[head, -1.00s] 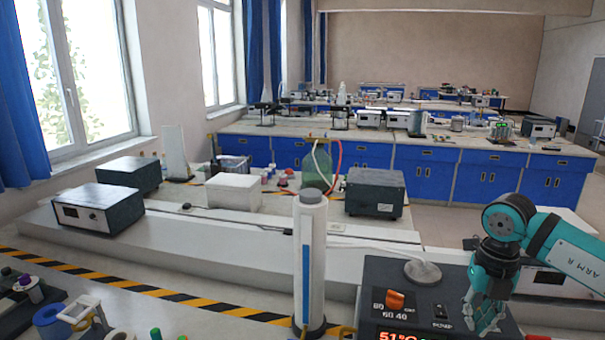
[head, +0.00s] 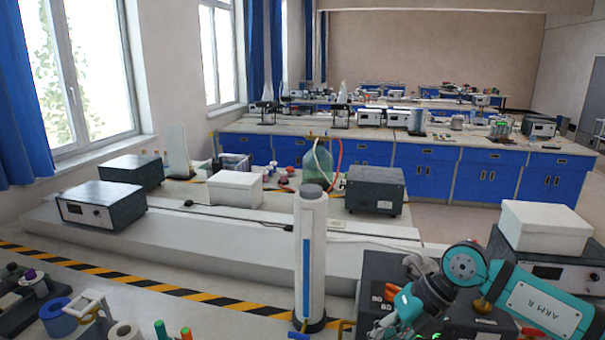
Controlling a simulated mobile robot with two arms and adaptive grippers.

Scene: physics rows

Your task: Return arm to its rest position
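My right arm, teal and grey and marked "ARM R", comes in from the right in the head view. Its gripper (head: 392,322) points down and left over the dark heater unit (head: 374,268) at the bottom. The gripper covers much of the unit's front panel, including most of its orange knob and its display. The fingers are small and overlap the unit, so I cannot tell whether they are open or shut. I see no object clearly held. My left arm and gripper are not in view.
A tall white cylinder (head: 310,255) stands just left of the heater unit. A white box (head: 544,228) sits on an instrument (head: 548,272) behind the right arm. Blue tape (head: 55,318) and small racks lie at the lower left. A yellow-black stripe (head: 150,288) crosses the bench.

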